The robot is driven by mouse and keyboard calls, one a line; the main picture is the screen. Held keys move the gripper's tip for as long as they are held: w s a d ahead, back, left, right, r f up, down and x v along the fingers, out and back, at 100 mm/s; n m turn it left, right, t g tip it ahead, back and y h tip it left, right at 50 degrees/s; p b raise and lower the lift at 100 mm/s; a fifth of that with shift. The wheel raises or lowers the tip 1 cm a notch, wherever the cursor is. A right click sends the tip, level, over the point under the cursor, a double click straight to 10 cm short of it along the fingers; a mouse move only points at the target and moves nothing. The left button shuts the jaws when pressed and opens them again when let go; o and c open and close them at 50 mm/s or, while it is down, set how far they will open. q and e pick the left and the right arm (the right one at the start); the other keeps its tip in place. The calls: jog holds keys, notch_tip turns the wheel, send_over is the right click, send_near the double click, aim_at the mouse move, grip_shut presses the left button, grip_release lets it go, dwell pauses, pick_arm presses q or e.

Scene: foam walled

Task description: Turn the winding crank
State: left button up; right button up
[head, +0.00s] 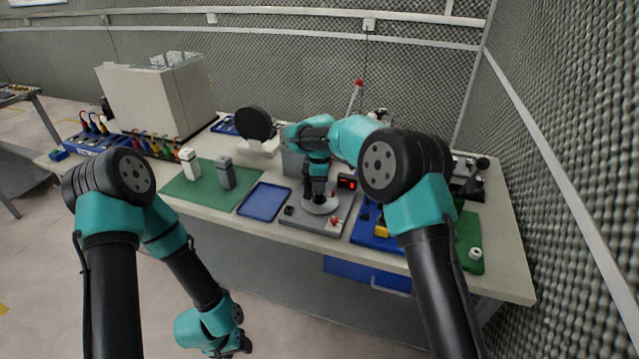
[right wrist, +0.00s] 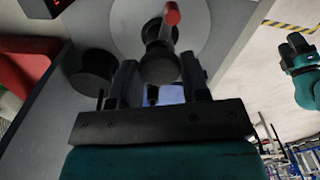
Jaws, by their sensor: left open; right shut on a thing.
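The winding device has a grey base (head: 303,224) on the bench, with a pale round disc (head: 326,208) and a small red display (head: 347,182). The disc also shows in the right wrist view (right wrist: 125,25). My right gripper (head: 314,200) reaches down over the disc from above. In the right wrist view its two fingers (right wrist: 158,80) are closed about a dark cylindrical crank part (right wrist: 160,65); the contact itself is partly hidden. A red-tipped lever (right wrist: 172,16) stands just beyond it. My left gripper (head: 242,346) hangs low in front of the bench, open and empty.
A blue tray (head: 264,202) and a green mat (head: 202,187) with two grey-white blocks lie left of the device. A blue tray (head: 372,236) with a yellow part is at right. A large pale box (head: 155,95) stands at back left; the foam wall closes the right side.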

jog(key=shift+m, duration=22.3)
